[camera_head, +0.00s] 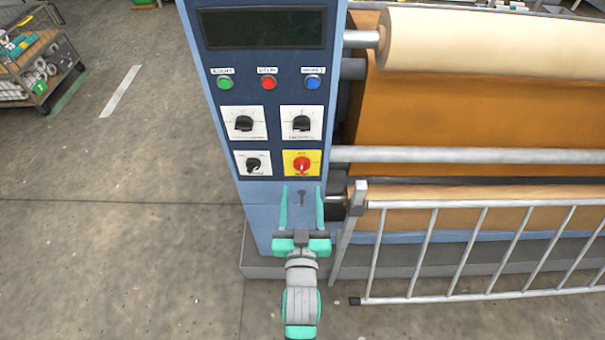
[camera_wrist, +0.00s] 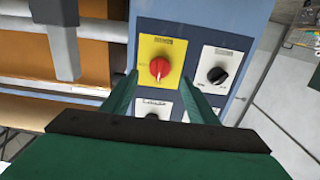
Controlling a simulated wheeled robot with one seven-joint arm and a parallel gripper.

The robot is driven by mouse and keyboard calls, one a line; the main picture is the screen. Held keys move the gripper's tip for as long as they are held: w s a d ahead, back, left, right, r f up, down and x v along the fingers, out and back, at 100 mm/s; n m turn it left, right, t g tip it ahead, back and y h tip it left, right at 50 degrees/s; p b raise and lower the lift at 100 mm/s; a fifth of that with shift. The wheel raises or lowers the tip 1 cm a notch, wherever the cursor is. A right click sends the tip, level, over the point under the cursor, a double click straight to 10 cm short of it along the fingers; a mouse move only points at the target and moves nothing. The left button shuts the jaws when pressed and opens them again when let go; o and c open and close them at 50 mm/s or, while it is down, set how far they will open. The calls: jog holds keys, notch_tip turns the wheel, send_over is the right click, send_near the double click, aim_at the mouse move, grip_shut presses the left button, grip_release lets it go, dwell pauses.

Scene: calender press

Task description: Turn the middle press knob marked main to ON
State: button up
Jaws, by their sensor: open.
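A red rotary knob (camera_head: 302,164) on a yellow plate (camera_head: 288,169) sits at the lower right of the blue control panel. The red knob also shows in the wrist view (camera_wrist: 159,68), which sees the panel roughly upside down. The lettering is too small to read, so I cannot confirm which knob is marked main. A small black knob (camera_head: 253,165) on a white plate is left of it. My gripper (camera_head: 302,190) is open and empty in front of the panel, just below the yellow plate in the head view. In the wrist view its fingers flank the red knob, with no contact visible.
Two larger black knobs (camera_head: 243,123) (camera_head: 301,123) sit above, under green (camera_head: 225,83), red (camera_head: 268,83) and blue (camera_head: 312,82) buttons and a dark display (camera_head: 262,28). A metal guard rail (camera_head: 470,208) and rollers (camera_head: 470,155) are close on the right. Open floor lies left.

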aim_at(302, 171)
jog(key=w, duration=0.6)
jog(key=shift+w+d, duration=0.1)
jog(key=shift+w, duration=0.2)
jog(key=shift+w+a, duration=0.2)
jog(key=shift+w, duration=0.05)
jog(key=shift+d, duration=0.1)
jog(key=c, duration=1)
